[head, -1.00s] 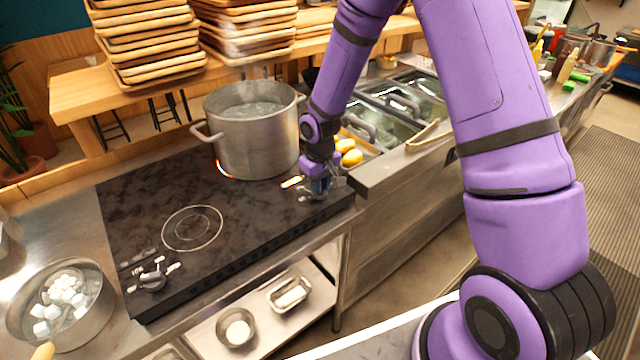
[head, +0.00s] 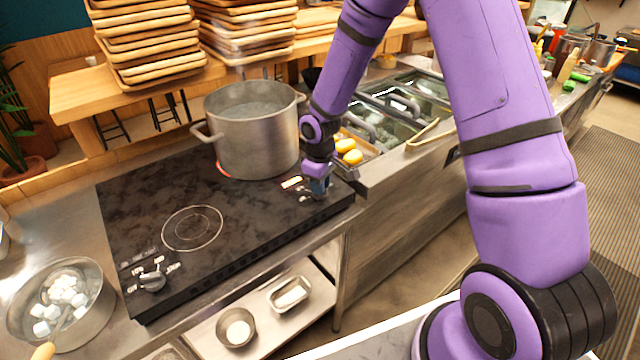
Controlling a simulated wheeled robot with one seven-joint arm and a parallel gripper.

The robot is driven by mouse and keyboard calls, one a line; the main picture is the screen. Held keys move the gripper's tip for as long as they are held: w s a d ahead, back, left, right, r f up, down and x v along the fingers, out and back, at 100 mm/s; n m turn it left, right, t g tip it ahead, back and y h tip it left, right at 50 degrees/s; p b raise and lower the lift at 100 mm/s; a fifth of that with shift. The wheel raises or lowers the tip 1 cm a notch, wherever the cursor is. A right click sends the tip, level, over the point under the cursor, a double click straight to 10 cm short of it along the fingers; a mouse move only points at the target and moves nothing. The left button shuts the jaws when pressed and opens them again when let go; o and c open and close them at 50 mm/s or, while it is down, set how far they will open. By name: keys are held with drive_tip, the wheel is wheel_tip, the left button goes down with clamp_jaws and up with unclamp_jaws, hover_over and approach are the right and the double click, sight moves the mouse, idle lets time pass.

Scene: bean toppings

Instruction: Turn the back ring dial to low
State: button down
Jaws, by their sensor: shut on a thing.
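The black cooktop (head: 140,205) has two rings. A large metal pot (head: 258,140) with liquid in it stands on the back ring, which glows red at the pot's lower left edge.
A metal bowl of white cubes (head: 62,305) stands at the lower left. Stacked wooden trays (head: 150,45) are on the back shelf.

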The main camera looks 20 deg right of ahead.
drive_tip(key=c, duration=1.1)
unclamp_jaws()
drive_tip(key=shift+r, duration=0.1)
wheel_tip(320, 180, up, 11)
drive_tip(key=shift+f, duration=0.15)
drive_tip(key=s+d+r+m+t+h, duration=0.1)
drive_tip(key=s+d+r+m, duration=0.1)
drive_tip(key=s+r, duration=0.55)
drive_tip(key=s+d+r+m+t, duration=0.1)
drive_tip(key=s+d+r+m, duration=0.2)
drive_tip(key=r, duration=0.7)
drive_tip(key=s+r+m+t, duration=0.1)
drive_tip(key=s+r, duration=0.1)
drive_tip(key=s, duration=0.4)
drive_tip(key=s+d+r+m+t, duration=0.1)
drive_tip(key=s+r, duration=0.2)
drive_tip(key=s, duration=0.3)
drive_tip(key=s+d+r+m+t+y, duration=0.1)
drive_tip(key=s+r, duration=0.2)
drive_tip(key=s, duration=0.4)
drive_tip(key=shift+d, duration=0.1)
